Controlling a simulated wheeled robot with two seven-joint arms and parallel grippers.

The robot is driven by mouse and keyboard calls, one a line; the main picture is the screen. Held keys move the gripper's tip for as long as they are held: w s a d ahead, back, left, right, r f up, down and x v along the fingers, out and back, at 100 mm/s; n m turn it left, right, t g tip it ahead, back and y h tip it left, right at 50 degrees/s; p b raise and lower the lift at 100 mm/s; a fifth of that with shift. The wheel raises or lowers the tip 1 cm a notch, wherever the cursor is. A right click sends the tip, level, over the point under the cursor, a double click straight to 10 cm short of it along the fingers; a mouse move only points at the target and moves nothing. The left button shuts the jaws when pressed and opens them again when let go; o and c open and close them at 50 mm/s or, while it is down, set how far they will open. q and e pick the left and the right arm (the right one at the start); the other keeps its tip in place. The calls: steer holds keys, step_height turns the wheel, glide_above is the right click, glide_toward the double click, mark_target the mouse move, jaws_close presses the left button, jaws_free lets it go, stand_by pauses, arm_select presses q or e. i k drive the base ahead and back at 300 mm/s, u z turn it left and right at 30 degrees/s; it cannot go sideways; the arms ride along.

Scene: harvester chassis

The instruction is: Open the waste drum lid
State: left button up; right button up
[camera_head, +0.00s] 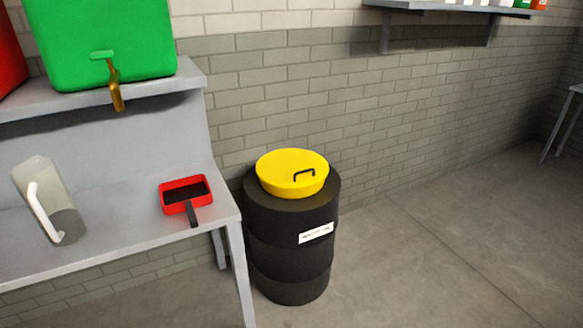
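A black waste drum (290,243) stands upright on the floor against the brick wall, just right of a grey workbench. Its round yellow lid (280,165) sits on top of it and looks closed. A dark bar handle (304,174) rises from the right part of the lid. A white label is on the drum's front. Neither of my grippers shows in the head view.
The grey workbench (120,233) holds a clear jug (45,200) and a red tray with a dark handle (186,195). A green container with a tap (110,45) stands on a raised shelf. Floor (420,260) right of the drum is clear. A wall shelf (450,8) holds bottles.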

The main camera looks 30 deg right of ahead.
mark_target(286, 169)
steer(key=k, duration=0.65)
steer(key=z, duration=0.85)
steer(key=i, duration=0.85)
steer(key=z, duration=0.75)
steer(key=i, duration=1.1)
steer(key=u, duration=0.4)
